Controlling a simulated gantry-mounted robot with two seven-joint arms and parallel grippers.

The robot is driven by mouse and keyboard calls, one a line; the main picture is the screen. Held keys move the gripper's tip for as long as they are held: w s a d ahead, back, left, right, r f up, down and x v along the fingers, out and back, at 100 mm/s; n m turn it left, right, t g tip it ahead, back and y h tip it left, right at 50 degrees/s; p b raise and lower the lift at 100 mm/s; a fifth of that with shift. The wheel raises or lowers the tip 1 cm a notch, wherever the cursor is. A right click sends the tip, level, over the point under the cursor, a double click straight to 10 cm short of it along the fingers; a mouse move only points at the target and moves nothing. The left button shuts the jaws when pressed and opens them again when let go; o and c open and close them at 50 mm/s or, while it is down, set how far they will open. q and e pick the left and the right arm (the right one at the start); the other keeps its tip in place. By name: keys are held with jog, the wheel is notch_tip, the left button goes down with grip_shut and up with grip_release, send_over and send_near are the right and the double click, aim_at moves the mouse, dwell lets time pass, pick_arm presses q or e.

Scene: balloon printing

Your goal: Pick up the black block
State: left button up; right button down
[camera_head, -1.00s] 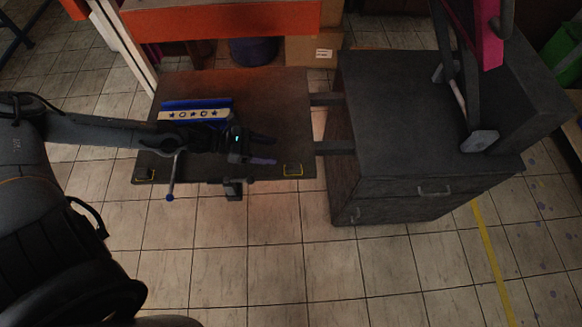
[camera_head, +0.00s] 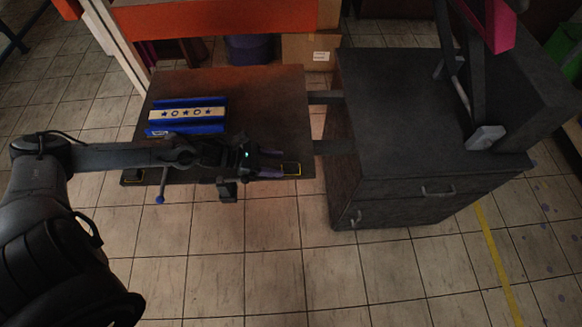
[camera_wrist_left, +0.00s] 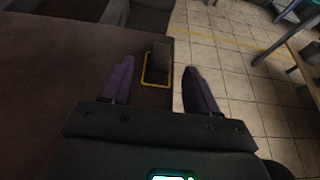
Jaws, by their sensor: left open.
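The black block (camera_wrist_left: 158,60) stands at the table edge inside a yellow outline in the left wrist view. In the head view the yellow outline (camera_head: 291,169) shows at the table's near right corner, but the dark block is hard to make out there. My left gripper (camera_head: 276,163) is open and empty, just left of the outline. In the left wrist view its two purple fingers lie on either side of the block, with gaps between. My right gripper is not in view.
A blue printing frame (camera_head: 187,114) with a star-and-ring strip lies on the dark table (camera_head: 255,100) behind my left arm. Another yellow outline (camera_head: 133,177) is at the near left corner. A dark cabinet (camera_head: 390,110) stands to the right.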

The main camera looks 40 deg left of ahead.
aim_at(287, 165)
pick_arm(q)
jog(key=shift+b+x, duration=0.45)
jog(key=shift+x, duration=2.05)
jog(key=shift+c, duration=0.2)
jog(key=c, duration=1)
